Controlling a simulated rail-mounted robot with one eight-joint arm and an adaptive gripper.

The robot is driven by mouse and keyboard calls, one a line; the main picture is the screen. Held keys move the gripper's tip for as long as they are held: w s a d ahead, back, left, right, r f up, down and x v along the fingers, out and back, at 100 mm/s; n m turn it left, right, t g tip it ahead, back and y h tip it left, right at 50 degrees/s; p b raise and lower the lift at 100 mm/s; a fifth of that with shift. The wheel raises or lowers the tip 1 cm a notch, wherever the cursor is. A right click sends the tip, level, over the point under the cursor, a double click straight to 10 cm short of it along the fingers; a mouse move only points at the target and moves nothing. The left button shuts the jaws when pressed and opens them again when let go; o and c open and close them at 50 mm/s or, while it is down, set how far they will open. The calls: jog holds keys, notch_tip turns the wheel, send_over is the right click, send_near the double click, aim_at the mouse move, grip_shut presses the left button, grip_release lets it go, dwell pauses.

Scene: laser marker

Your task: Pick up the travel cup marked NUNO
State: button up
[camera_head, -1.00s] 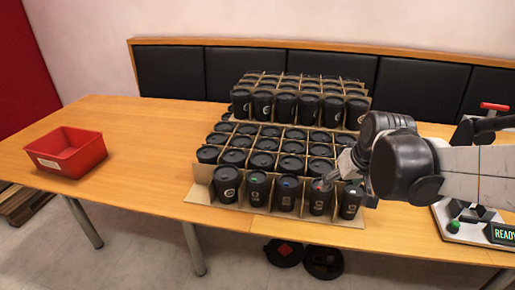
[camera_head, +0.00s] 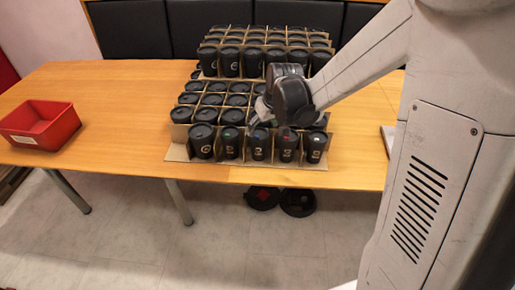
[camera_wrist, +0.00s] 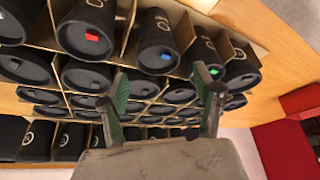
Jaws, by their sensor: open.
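The name NUNO is not legible on any cup. My gripper (camera_head: 259,113) is over this front block, behind the blue-marked cup. In the wrist view my gripper (camera_wrist: 161,86) is open and empty, its fingers spread across the cup lids near the blue-marked cup (camera_wrist: 163,55).
A red bin (camera_head: 40,122) stands at the table's left. The wooden table (camera_head: 125,110) is clear between it and the cups. Cardboard dividers (camera_head: 178,152) rise between the cups. Black padded panels (camera_head: 195,25) line the wall behind.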

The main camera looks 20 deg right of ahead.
aim_at(259, 136)
jog(key=shift+b+x, duration=0.3)
jog(key=shift+x, duration=3.65)
jog(key=shift+s+d, duration=0.1)
jog(key=shift+d, duration=0.05)
jog(key=c, duration=0.6)
